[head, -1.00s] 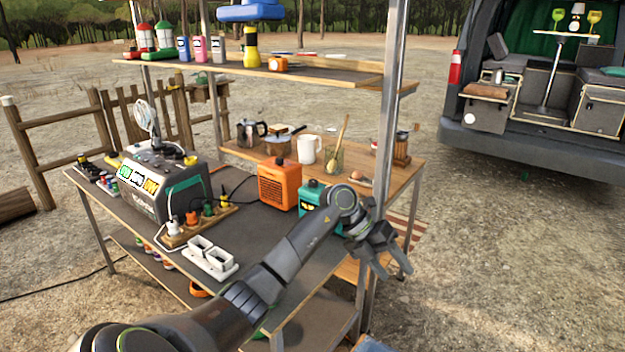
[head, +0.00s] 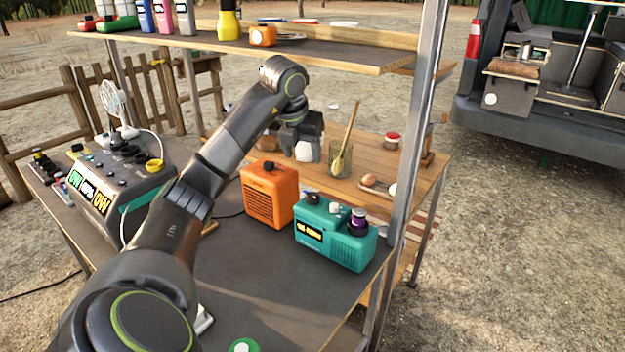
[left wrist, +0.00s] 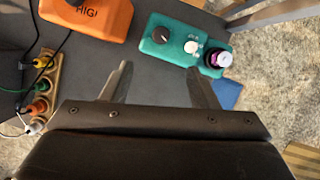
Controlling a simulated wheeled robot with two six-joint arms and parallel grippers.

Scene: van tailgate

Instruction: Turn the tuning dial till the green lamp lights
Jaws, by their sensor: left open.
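A teal radio (head: 336,232) stands on the dark table near its right post, with a lit yellow display on its front. On its top are a black knob (head: 313,198), a small white knob (head: 335,208) and a purple-and-black knob (head: 358,222). In the left wrist view the black knob (left wrist: 161,35) lies ahead of the fingertips, the white and purple ones to its right. I cannot tell which is the tuning dial, and no lit green lamp is clear. My left gripper (head: 302,138) is open and empty above the table; its spread fingers (left wrist: 158,66) touch nothing. My right gripper is not in view.
An orange box (head: 269,194) with a top knob stands left of the radio. A grey control console (head: 120,185) is at left. A metal post (head: 413,140) rises right of the radio, and a shelf (head: 300,55) hangs above.

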